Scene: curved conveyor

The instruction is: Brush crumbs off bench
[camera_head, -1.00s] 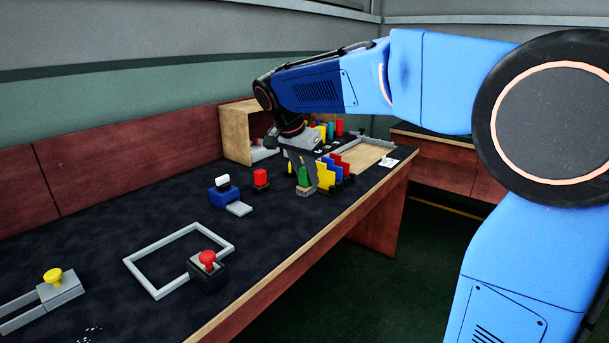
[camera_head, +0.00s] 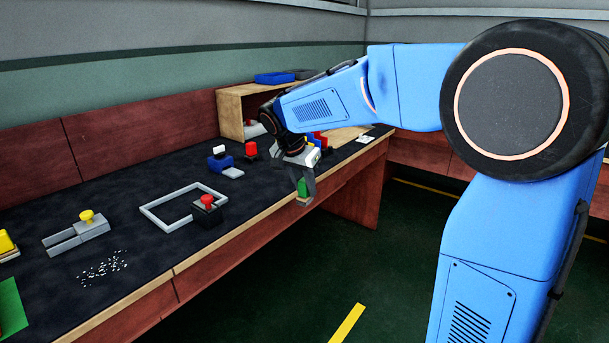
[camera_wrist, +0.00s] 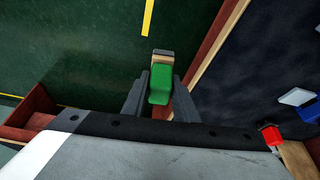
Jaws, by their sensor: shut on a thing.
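White crumbs (camera_head: 104,268) lie scattered on the dark bench top (camera_head: 130,205), near its front edge at the lower left of the head view. My gripper (camera_head: 304,190) is shut on a green-handled brush (camera_head: 303,187), well to the right of the crumbs. In the wrist view my gripper (camera_wrist: 160,88) has a finger on each side of the green handle (camera_wrist: 160,84), with a tan and grey brush head (camera_wrist: 162,57) beyond it. The brush shows over the green floor there, just off the bench's front edge.
A green sheet (camera_head: 12,305) lies at the left. A wooden shelf box (camera_head: 232,115) stands at the back.

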